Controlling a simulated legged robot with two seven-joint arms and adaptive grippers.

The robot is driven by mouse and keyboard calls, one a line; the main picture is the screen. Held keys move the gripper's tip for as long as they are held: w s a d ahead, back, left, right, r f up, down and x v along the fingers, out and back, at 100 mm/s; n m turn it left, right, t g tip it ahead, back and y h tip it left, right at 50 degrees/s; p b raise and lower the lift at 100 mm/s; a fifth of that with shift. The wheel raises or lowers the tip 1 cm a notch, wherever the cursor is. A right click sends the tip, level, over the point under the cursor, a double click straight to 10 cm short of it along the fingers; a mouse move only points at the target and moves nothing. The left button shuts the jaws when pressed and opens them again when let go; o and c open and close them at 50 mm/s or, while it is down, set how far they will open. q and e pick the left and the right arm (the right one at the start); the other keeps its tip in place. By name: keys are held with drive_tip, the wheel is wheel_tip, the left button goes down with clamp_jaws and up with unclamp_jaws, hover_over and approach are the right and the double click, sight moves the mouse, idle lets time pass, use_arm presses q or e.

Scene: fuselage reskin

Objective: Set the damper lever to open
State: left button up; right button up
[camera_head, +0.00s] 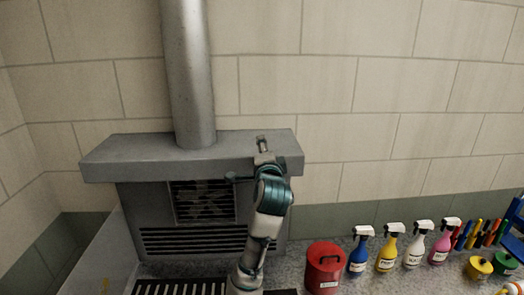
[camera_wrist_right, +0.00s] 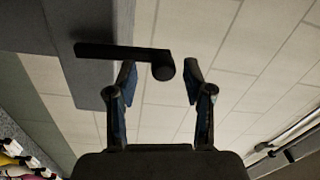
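The damper lever (camera_wrist_right: 120,51) is a dark bar with a round end in the right wrist view. The bar lies across the grey hood edge there. Its round end sits between the fingertips of my right gripper (camera_wrist_right: 160,68), with gaps at both sides. The fingers are spread and not closed on it; depth is hard to judge. In the head view my right arm rises in front of the grey hood (camera_head: 120,157), and its gripper (camera_head: 263,147) is near the hood's upper right part. The lever is not clear in the head view. My left gripper is not in view.
A metal duct (camera_head: 188,70) rises from the hood. A red canister (camera_head: 323,268) stands right of my arm. Spray bottles (camera_head: 387,250) and markers line the counter farther right. A clear panel stands at the left. The tiled wall above the bottles is bare.

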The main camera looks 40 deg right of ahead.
drive_tip(key=v, duration=1.2)
drive_tip(key=shift+w, duration=0.1)
